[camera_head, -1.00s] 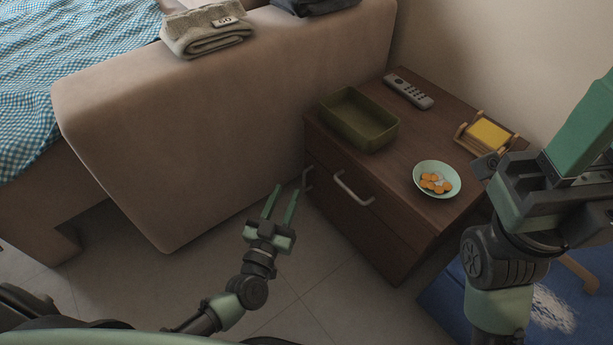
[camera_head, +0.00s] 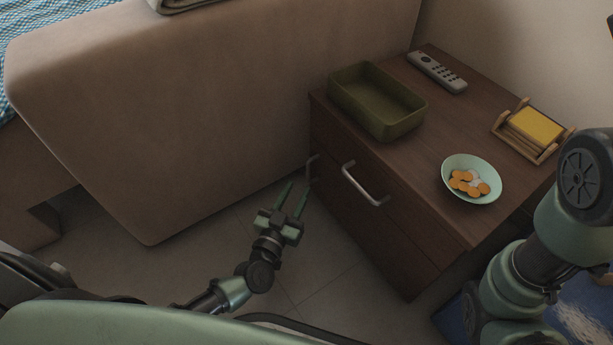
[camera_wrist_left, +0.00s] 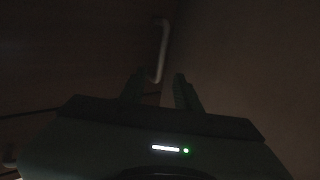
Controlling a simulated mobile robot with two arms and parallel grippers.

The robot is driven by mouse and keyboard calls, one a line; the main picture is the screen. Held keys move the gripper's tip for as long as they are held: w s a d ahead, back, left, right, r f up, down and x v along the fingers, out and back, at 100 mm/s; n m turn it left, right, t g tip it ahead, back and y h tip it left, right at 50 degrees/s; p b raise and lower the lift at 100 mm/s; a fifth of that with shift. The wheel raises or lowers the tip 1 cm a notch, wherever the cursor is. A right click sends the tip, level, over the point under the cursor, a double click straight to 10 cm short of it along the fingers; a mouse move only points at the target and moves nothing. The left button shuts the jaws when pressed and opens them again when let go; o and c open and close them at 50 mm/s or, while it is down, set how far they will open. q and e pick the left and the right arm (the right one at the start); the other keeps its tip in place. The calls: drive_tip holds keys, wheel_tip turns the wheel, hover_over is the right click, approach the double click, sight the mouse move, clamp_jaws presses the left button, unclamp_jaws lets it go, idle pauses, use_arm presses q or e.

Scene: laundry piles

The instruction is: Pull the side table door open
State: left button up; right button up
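The dark brown side table (camera_head: 400,245) stands right of centre in the head view, against the beige sofa side. A metal handle (camera_head: 364,186) shows on its front near the top, and a second handle (camera_head: 309,168) shows farther left. My left gripper (camera_head: 293,196) is open and empty, in front of the table and just short of the left handle. In the dark left wrist view, a pale bar handle (camera_wrist_left: 161,50) lies beyond and between the two fingers (camera_wrist_left: 157,88). My right arm shows at the right edge, but its gripper is out of the picture.
On the table top are an olive tray (camera_head: 410,126), a grey remote (camera_head: 437,72), a pale bowl (camera_head: 470,163) of orange pieces and a wooden holder with a yellow block (camera_head: 537,126). The sofa side (camera_head: 200,120) borders the left. Tiled floor (camera_head: 290,270) is clear before the table.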

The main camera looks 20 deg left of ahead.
sight(308, 170)
use_arm(q)
drive_tip(key=w+b, duration=0.1)
drive_tip(key=w, duration=0.1)
drive_tip(key=w+b, duration=0.1)
drive_tip(key=w, duration=0.2)
drive_tip(key=shift+w+d, duration=0.2)
drive_tip(key=shift+w, duration=0.05)
drive_tip(key=shift+w+b, duration=0.4)
drive_tip(key=shift+w, duration=0.35)
clamp_jaws()
idle(0.5)
